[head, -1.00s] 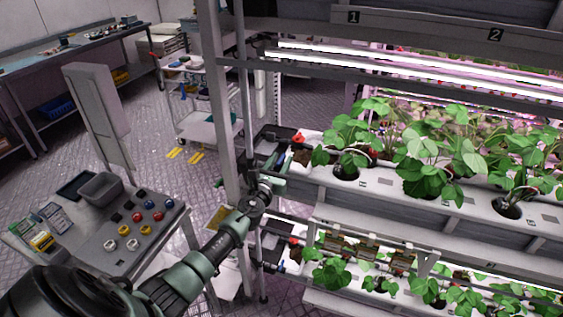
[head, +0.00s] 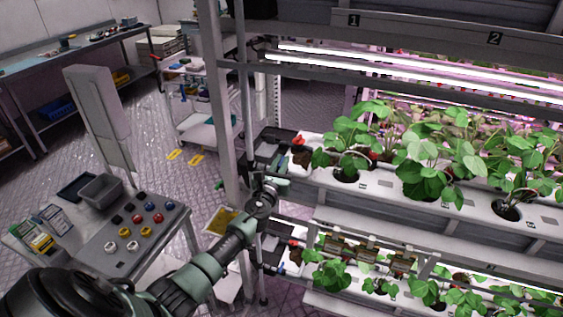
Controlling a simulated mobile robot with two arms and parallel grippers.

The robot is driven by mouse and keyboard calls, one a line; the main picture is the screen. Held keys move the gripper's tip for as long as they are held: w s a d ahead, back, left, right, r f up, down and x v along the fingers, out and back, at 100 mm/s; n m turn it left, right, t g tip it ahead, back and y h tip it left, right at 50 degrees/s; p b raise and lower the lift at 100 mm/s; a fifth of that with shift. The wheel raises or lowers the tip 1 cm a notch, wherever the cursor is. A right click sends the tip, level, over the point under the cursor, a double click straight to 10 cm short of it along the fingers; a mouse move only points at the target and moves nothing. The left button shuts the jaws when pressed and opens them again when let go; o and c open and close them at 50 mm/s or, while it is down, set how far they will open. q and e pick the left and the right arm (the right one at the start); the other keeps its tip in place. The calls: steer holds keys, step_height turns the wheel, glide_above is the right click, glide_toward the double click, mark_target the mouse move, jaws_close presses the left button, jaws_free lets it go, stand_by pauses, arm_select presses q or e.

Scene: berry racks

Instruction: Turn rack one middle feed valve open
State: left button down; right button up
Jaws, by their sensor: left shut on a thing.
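Rack one, marked "1" (head: 354,20), stands at the right, with a vertical feed pipe (head: 246,110) beside its left post. My left gripper (head: 277,164) is at the left end of the middle planting channel (head: 395,197), beside the pipe. It is shut on the middle feed valve's handle, which the jaws and wrist largely hide. I cannot make out the handle's angle. A red fitting (head: 298,139) shows just above and right of the gripper. My right gripper is not in view.
Strawberry plants (head: 425,165) fill the channel right of the gripper. A lower channel with a red fitting (head: 294,243) lies below. The rack's grey post (head: 222,120) stands close left of my wrist. A table (head: 90,250) with coloured caps and a grey bin stands at the left.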

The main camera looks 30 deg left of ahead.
arm_select(q)
steer(key=shift+d+n+g+y, duration=0.1)
steer(key=shift+n+g+y, duration=0.3)
steer(key=shift+n+y, duration=0.5)
steer(key=shift+n+g+y, duration=0.3)
steer(key=shift+y, duration=0.4)
steer(key=shift+w+f+n+g+y, duration=0.15)
steer(key=shift+n+g+y, duration=0.6)
steer(key=shift+y, duration=0.45)
steer(key=n+g+y+b, duration=0.3)
steer(key=n+g+b, duration=0.1)
steer(key=b, duration=0.3)
steer(key=n+g+y+b, duration=0.3)
steer(key=n+g+b, duration=0.1)
steer(key=g+b, duration=0.2)
steer(key=shift+f+g+y+b, duration=0.1)
steer(key=shift+g+y+b, duration=0.25)
steer(key=shift+b, duration=0.45)
steer(key=shift+r+n+g+b, duration=0.2)
steer(key=shift+n+g+b, duration=0.25)
steer(key=shift+b, duration=0.25)
steer(key=c, duration=1.4)
jaws_free()
steer(key=shift+c, duration=0.2)
steer(key=s+d+b, duration=0.1)
steer(key=d, duration=0.6)
steer(key=shift+s+d, duration=0.2)
steer(key=shift+d, duration=0.05)
